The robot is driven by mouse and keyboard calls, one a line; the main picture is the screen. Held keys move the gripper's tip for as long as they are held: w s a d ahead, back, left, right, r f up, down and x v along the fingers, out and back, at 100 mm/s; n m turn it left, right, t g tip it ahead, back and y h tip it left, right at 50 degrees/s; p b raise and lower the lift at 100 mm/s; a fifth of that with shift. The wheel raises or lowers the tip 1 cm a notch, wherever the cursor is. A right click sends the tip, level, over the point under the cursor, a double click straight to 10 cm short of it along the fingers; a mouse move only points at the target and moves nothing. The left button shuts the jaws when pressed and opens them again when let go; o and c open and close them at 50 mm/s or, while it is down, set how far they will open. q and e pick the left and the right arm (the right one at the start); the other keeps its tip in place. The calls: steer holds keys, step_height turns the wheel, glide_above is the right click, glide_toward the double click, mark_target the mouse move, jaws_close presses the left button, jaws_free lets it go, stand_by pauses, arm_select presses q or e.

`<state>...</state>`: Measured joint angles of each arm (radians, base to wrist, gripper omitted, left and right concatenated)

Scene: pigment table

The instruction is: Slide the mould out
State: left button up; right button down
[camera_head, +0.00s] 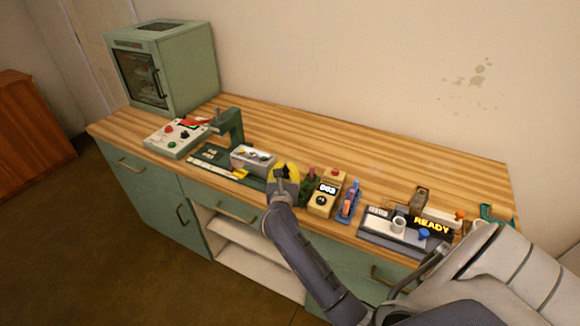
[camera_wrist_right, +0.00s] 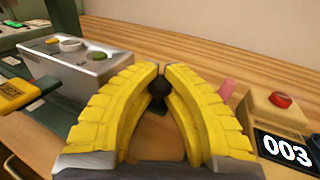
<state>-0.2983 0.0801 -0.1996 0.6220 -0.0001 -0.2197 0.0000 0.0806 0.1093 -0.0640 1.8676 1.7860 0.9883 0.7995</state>
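A silver metal block (camera_head: 253,155), which looks like the mould, sits on the green base below the green press arm (camera_head: 230,125). In the right wrist view the block (camera_wrist_right: 90,75) has coloured round pieces on top and lies left of my fingers. My right gripper (camera_head: 283,172) is at the bench's front, just right of the block. In the wrist view its yellow fingers (camera_wrist_right: 162,72) close in around a small black knob (camera_wrist_right: 157,87) and appear to grip it. What the knob is fixed to is mostly hidden. My left gripper is not in view.
A yellow-ended tool or handle (camera_wrist_right: 25,95) lies left of the block. A tan device (camera_head: 326,200) reading 003 stands close right of my gripper. Further right is a grey unit (camera_head: 375,222) with a READY display. A button panel (camera_head: 175,138) is left. The bench's back strip (camera_head: 330,140) is clear.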

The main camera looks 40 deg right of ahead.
steer(key=shift+r, duration=0.5)
steer(key=shift+d, duration=0.1)
steer(key=c, duration=1.7)
jaws_free()
steer(key=shift+s, duration=0.2)
steer(key=shift+c, duration=0.2)
steer(key=o, duration=0.5)
steer(key=shift+f, duration=0.15)
steer(key=shift+s, duration=0.1)
steer(key=shift+s+a+f, duration=0.1)
steer(key=shift+s+a, duration=0.1)
steer(key=shift+a, duration=0.05)
steer(key=v, duration=1)
steer(key=shift+s+a, duration=0.15)
steer(key=shift+s, duration=0.1)
steer(key=shift+s+a, duration=0.25)
